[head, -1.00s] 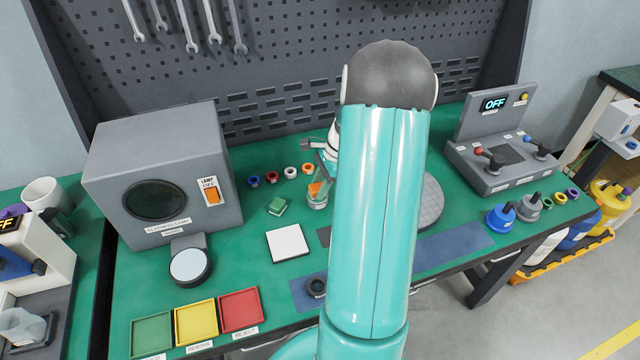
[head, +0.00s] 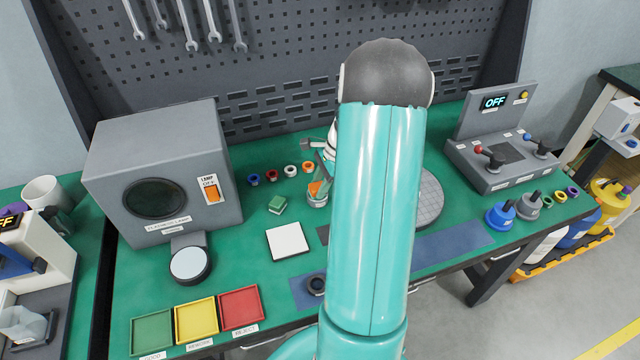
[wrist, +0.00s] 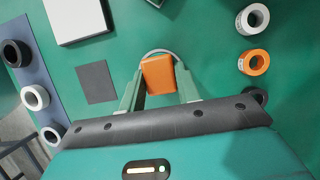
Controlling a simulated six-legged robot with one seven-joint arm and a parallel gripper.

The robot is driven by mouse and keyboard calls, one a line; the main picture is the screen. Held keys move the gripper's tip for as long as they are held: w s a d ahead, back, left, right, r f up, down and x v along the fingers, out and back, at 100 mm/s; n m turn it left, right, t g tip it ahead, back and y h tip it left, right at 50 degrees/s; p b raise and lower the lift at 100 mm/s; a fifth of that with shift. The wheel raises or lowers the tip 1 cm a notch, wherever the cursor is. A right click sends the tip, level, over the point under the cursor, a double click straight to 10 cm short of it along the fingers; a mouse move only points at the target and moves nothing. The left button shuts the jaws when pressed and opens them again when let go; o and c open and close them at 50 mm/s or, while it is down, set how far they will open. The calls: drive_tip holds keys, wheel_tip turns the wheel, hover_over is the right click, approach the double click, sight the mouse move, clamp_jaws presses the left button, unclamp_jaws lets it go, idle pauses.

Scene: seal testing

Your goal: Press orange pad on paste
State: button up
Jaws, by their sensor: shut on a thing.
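The orange pad (wrist: 158,76) is between the two fingers of my gripper (wrist: 159,88) in the wrist view. My gripper is shut on it. A pale curved rim (wrist: 160,52) shows just beyond the pad, beneath my fingers. In the head view the orange pad (head: 315,188) appears at a small clear labelled container (head: 317,201), left of my arm. My arm hides most of my gripper there. I cannot pick out the paste, nor tell whether the pad touches anything below.
Coloured rings (head: 290,171) stand behind. A round grey plate (head: 430,203) is partly behind my arm. A dark square patch (wrist: 96,82) lies flat beside my gripper.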

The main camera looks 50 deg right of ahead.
drive_tip(key=shift+f, duration=0.1)
idle(0.3)
drive_tip(key=shift+r, duration=3.55)
drive_tip(key=shift+s, duration=0.1)
